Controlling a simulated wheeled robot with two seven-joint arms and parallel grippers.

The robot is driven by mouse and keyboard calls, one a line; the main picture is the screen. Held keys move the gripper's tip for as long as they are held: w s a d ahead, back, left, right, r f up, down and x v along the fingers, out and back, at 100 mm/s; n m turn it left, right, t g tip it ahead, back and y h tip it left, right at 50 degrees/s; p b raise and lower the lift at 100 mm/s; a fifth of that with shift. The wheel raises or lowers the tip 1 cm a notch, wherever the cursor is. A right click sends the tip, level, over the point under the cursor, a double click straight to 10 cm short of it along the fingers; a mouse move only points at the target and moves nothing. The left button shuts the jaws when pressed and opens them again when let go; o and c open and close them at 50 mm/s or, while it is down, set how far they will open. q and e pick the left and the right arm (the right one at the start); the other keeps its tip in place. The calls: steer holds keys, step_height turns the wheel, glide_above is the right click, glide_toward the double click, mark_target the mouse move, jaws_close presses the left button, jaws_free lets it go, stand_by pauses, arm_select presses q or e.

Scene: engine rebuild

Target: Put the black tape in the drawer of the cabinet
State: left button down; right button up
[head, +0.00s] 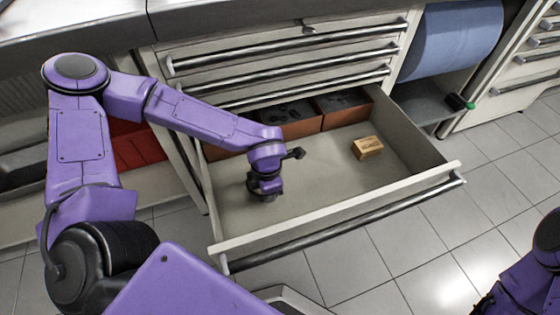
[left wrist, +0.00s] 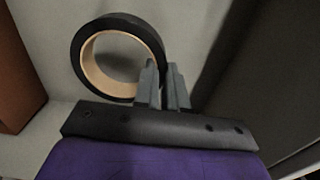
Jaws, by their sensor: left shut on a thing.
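The black tape (left wrist: 95,27) is a black ring with a tan inner core, seen in the left wrist view. My left gripper (left wrist: 163,68) is shut on the right side of its ring. In the head view the left gripper (head: 265,193) points down inside the open drawer (head: 340,213), in its left part. The tape is hard to make out there, mostly hidden by the gripper. I cannot tell whether the tape touches the drawer floor. The cabinet (head: 285,57) stands behind, its upper drawers shut. My right gripper is not in view.
A small wooden box (head: 367,147) lies in the drawer's right half. Brown-sided bins with dark contents (head: 335,107) fill the drawer's back. The drawer floor between box and gripper is clear. A blue roll (head: 450,40) hangs right of the cabinet.

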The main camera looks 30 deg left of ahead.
arm_select(q)
step_height(320, 180, down, 4)
steer(key=shift+f+b, duration=0.1)
steer(key=shift+b, duration=0.7)
steer(key=c, duration=1.2)
jaws_free()
steer(key=shift+f, duration=0.1)
step_height(320, 180, up, 12)
steer(key=p, duration=0.4)
steer(key=shift+p, duration=0.4)
